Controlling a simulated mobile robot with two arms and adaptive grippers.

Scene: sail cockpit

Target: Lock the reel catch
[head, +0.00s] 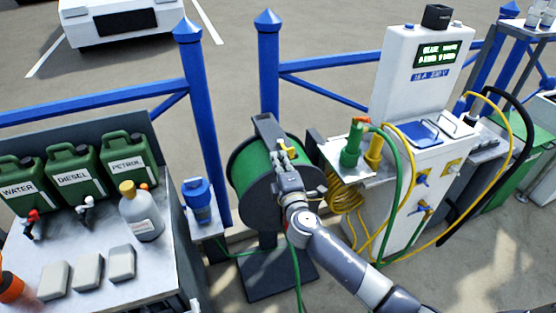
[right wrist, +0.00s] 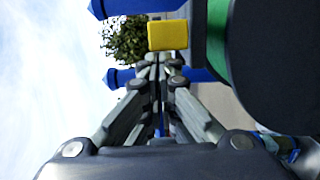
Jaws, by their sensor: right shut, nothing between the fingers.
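The reel (head: 258,178) is a dark drum with a green hose wound on it, standing on a dark base plate. A yellow catch (head: 288,151) sits at the upper right of the reel's side. My right gripper (head: 283,164) is at the front of the reel, its fingertips close to the catch. In the right wrist view the yellow catch (right wrist: 168,35) lies just beyond the closed fingertips (right wrist: 161,60). I cannot tell whether they touch. The right gripper is shut and empty. My left gripper is not in view.
A white service pedestal (head: 410,95) with hoses stands to the right. A workbench (head: 75,265) with green canisters (head: 75,172) and a grey bottle (head: 141,215) is at left. A blue fence post (head: 268,65) stands behind the reel. A green hose (head: 297,262) hangs down in front.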

